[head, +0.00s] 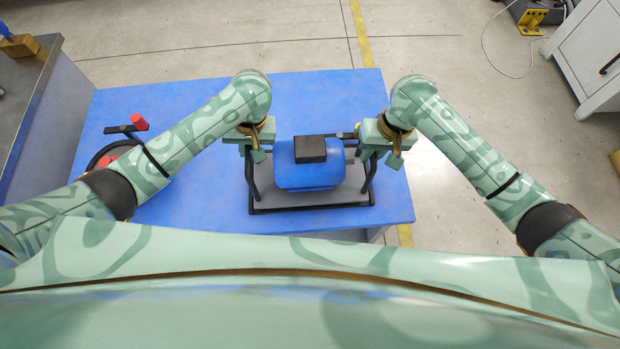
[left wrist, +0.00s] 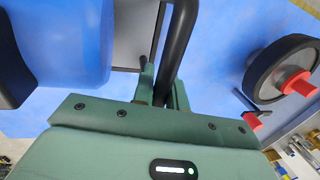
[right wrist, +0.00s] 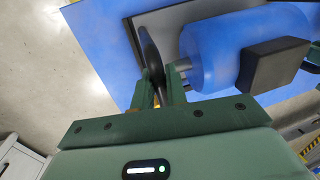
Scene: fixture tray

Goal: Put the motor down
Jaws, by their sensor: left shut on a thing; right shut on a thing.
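The motor (head: 308,176) is a blue cylinder with a black box on top. It lies on a grey fixture tray (head: 347,196) with a black tube frame and a handle at each end. My left gripper (head: 256,150) is shut on the tray's left handle; the left wrist view shows the black tube (left wrist: 178,40) between its fingers. My right gripper (head: 388,150) is shut on the right handle, seen in the right wrist view (right wrist: 150,55), beside the motor's shaft end. Whether the tray touches the table cannot be told.
The blue table (head: 215,195) is under the tray, whose front rail is near the table's front edge. A dark wheel-like part with red pieces (head: 105,160) lies at the left, partly behind my left arm. A grey bench (head: 40,110) stands further left. The table's back is clear.

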